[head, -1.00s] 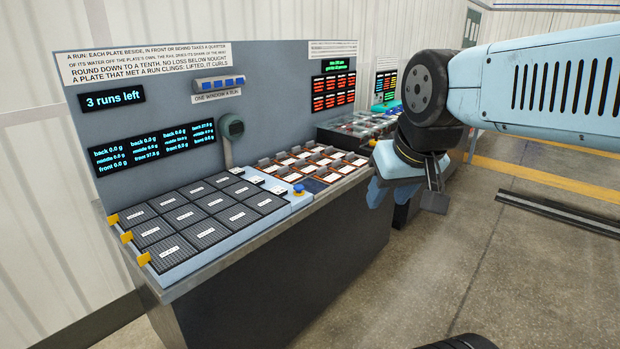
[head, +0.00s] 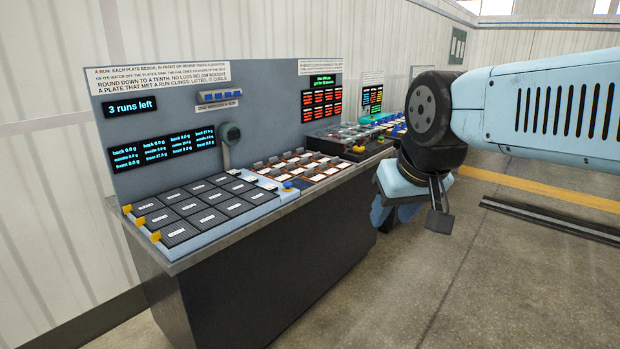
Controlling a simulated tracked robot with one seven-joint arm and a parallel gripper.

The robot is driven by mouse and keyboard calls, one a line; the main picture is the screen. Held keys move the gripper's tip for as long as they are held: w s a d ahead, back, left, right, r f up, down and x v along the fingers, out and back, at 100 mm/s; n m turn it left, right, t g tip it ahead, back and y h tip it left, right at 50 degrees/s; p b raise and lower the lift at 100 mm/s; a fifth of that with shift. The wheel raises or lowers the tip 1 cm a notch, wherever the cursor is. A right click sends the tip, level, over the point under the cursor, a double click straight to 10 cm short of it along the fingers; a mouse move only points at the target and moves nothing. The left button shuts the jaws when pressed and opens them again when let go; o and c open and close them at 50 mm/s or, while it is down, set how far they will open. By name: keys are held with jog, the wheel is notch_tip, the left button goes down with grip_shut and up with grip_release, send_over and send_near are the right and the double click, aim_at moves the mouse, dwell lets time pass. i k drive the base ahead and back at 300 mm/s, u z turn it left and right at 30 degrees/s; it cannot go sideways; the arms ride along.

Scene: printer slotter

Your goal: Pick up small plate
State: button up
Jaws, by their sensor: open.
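Dark square plates with white labels (head: 208,217) lie in a grid on the light blue tray at the left of the bench. Smaller pale plates (head: 297,166) sit in orange-edged slots to the right of that grid. I cannot tell which one is the small plate of the task. My gripper (head: 411,212) hangs to the right of the bench, apart from all plates. It is open, and no object shows between its fingers.
A blue knob (head: 287,185) stands by the tray. More stations (head: 345,136) continue beyond. The floor (head: 450,290) at right is mostly clear.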

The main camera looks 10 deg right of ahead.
aim_at(309, 173)
jog(key=z, duration=0.3)
jog(key=i, duration=1.65)
jog(key=u, duration=0.35)
